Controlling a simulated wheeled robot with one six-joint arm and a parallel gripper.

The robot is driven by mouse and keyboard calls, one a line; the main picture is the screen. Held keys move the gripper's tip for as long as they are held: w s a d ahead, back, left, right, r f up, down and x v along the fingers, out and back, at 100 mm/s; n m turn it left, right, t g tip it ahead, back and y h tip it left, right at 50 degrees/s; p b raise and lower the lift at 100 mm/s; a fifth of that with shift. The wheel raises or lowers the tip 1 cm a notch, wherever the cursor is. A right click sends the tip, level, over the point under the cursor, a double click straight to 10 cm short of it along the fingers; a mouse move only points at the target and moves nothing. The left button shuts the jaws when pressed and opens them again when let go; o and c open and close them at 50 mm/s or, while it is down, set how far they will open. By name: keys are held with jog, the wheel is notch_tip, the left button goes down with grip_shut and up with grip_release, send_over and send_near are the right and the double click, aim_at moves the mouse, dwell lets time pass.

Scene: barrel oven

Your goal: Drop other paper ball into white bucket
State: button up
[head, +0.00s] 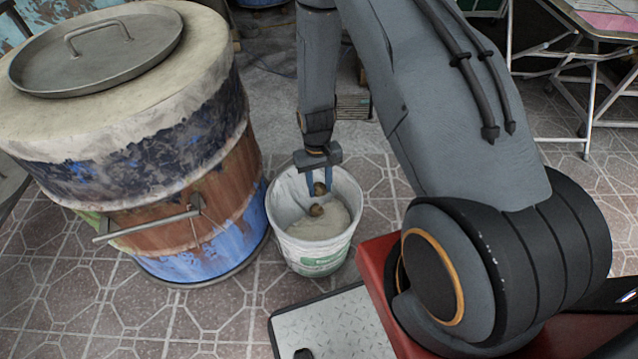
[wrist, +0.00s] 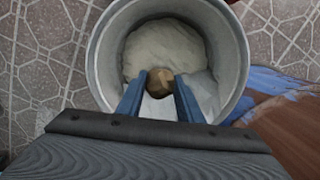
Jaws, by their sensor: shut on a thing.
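The white bucket (head: 313,258) stands on the tiled floor, with pale material inside. My gripper (head: 320,190) points down into its mouth, its blue fingers shut on a small brown paper ball (head: 319,187). A second brown paper ball (head: 316,210) shows inside the bucket, just below the held one, on the pale material. In the wrist view, a brown ball (wrist: 160,77) shows between the fingertips over the bucket's inside (wrist: 136,45). The second ball is not clearly separate there.
A painted barrel oven (head: 190,145) with a round metal lid (head: 95,55) stands close left of the bucket. A metal checker plate (head: 335,325) lies in front. A folding table (head: 590,20) with white legs stands at the back right. Tiled floor is open at the lower left.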

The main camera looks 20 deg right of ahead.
aim_at(319, 192)
jog(key=shift+f+b, duration=0.85)
jog(key=shift+f, duration=0.65)
jog(key=o, duration=1.1)
jog(key=shift+c, duration=0.2)
jog(key=shift+r, duration=0.15)
jog(key=shift+w+r+p, duration=0.15)
jog(key=shift+r, duration=1.1)
jog(key=shift+w+r+p, duration=0.1)
jog(key=shift+w+r, duration=0.1)
jog(key=shift+r, duration=1.1)
jog(key=shift+w+r+p, duration=0.15)
jog(key=shift+r, duration=1.1)
